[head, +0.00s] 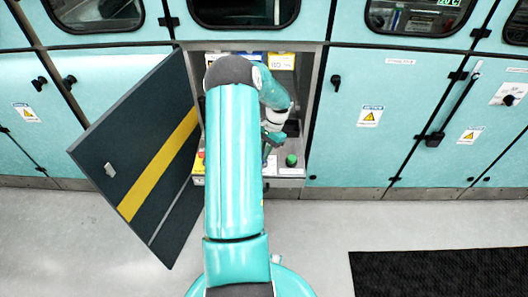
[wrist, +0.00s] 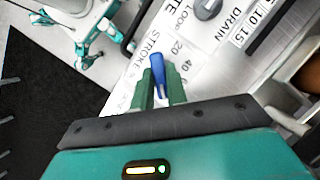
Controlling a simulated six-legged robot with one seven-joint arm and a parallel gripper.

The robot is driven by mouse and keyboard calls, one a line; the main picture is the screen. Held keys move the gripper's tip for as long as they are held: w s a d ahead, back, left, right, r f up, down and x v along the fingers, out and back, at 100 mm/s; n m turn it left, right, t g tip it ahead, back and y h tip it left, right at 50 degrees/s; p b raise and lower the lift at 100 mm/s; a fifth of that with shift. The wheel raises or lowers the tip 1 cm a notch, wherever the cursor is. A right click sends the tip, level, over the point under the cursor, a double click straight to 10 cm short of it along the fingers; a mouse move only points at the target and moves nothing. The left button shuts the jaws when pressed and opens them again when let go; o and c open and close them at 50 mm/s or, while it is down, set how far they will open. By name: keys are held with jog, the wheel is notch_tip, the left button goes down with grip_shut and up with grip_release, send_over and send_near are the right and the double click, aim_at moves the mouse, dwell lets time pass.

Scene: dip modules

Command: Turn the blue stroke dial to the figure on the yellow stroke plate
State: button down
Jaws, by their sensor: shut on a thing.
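The blue stroke dial (wrist: 158,72) shows in the wrist view as a narrow blue handle on a white panel printed STROKE, with 20 and 40 beside it. My gripper (wrist: 161,84) is shut on this dial, one green finger on each side. Its pointer end and part of the scale are hidden by the fingers, so I cannot tell its setting. In the head view a yellow plate (head: 282,61) is at the top of the open cabinet; its figure is too small to read surely. My arm hides the dial there.
A dark door with a yellow stripe (head: 160,165) stands open at the left. A green button (head: 291,160) is at the lower right of the cabinet. A blue plate (head: 251,55) is beside the yellow one. A grey knob (wrist: 207,9) is near the dial. A black mat (head: 440,273) lies right.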

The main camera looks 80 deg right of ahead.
dwell(0.4)
jog(key=c, duration=1.4)
grip_release()
jog(key=v, duration=1.4)
jog(key=shift+f, duration=0.1)
